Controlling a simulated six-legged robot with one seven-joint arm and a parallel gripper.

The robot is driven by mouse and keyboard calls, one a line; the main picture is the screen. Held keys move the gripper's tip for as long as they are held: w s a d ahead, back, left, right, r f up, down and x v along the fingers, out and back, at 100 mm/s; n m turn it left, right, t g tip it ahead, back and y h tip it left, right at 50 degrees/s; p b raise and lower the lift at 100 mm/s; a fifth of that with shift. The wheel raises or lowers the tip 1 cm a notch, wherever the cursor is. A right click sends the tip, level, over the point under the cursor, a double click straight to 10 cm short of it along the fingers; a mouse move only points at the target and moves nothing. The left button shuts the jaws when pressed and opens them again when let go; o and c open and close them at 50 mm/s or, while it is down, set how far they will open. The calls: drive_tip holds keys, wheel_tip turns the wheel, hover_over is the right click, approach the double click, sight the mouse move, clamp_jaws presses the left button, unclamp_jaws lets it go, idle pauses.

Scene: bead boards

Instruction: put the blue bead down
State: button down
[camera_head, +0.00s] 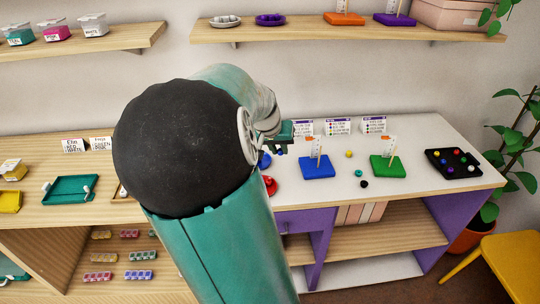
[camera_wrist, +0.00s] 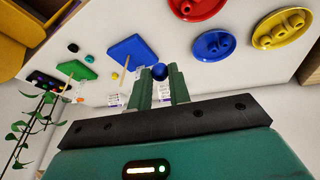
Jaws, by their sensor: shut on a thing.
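The blue bead (camera_wrist: 159,71) is between the tips of my gripper's two green fingers (camera_wrist: 160,76) in the wrist view. My gripper is shut on it. In the head view my gripper (camera_head: 284,134) is over the white table, left of the blue board (camera_head: 318,168), and my arm hides much of it. The blue board also shows in the wrist view (camera_wrist: 132,48), beyond the fingertips. It carries an upright peg. A green board (camera_head: 387,170) with a peg stands to its right. I cannot tell the bead's exact height above the table.
A blue dish (camera_head: 264,161) and a red dish (camera_head: 270,185) lie near my arm; a yellow dish (camera_wrist: 283,28) shows too. Loose yellow (camera_head: 348,154), teal (camera_head: 358,173) and black (camera_head: 364,184) beads lie between the boards. A black tray (camera_head: 435,155) with several beads is right. Cards stand behind.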

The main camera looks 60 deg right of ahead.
drive_tip(key=shift+s+d, duration=0.1)
drive_tip(key=shift+d, duration=1.05)
drive_tip(key=w+d+f, duration=0.1)
drive_tip(key=w+f, duration=0.2)
drive_tip(key=w+d+f, duration=0.2)
drive_tip(key=w+f, duration=0.1)
drive_tip(key=w, duration=0.1)
drive_tip(key=w+d+f, duration=0.2)
drive_tip(key=w+f, duration=0.1)
drive_tip(key=w, duration=0.1)
drive_tip(key=shift+w, duration=0.2)
drive_tip(key=f, duration=0.3)
drive_tip(key=shift+w+d+f, duration=0.2)
drive_tip(key=shift+w, duration=0.1)
drive_tip(key=shift+f, duration=0.25)
drive_tip(key=shift+f, duration=0.3)
